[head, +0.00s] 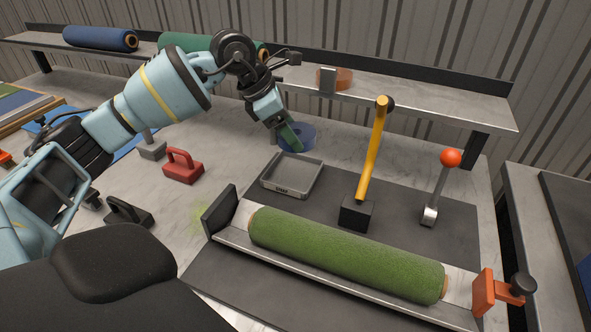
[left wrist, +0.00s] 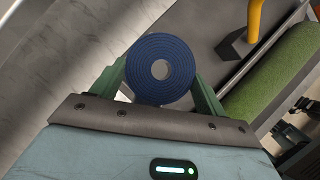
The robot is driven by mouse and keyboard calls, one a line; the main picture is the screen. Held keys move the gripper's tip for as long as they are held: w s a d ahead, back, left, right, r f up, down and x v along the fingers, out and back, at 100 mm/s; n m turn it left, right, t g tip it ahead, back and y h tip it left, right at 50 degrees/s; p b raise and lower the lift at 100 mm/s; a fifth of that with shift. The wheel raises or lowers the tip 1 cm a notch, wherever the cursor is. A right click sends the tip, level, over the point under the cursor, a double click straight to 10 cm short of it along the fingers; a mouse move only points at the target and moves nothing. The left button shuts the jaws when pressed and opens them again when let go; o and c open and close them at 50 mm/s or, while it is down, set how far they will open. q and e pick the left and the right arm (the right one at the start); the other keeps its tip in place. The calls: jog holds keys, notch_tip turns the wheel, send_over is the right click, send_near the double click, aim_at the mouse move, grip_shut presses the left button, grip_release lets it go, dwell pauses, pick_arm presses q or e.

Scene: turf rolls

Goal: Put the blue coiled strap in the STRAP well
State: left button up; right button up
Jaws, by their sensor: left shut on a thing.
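The blue coiled strap (head: 307,136) is a flat round coil, just behind the STRAP well in the head view. My left gripper (head: 289,136) is shut on it from above. In the left wrist view the strap (left wrist: 180,62) sits between the two green fingers (left wrist: 160,80), with its centre hole showing. Whether it touches the bench or hangs just above it, I cannot tell. The STRAP well (head: 291,176) is a shallow grey square tray with a label on its front edge, and it is empty. My right gripper is not in view.
Right of the well stand a yellow-handled mallet (head: 372,165) and a red-knobbed lever (head: 440,185). A green turf roll (head: 345,253) lies in a cradle in front. A red-handled block (head: 183,167) is at left. A raised shelf (head: 430,95) runs behind.

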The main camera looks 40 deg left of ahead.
pick_arm(q)
jog(key=shift+f, duration=4.85)
jog(key=shift+f, duration=0.1)
jog(key=o, duration=0.8)
jog(key=shift+c, duration=0.2)
jog(key=v, duration=1.2)
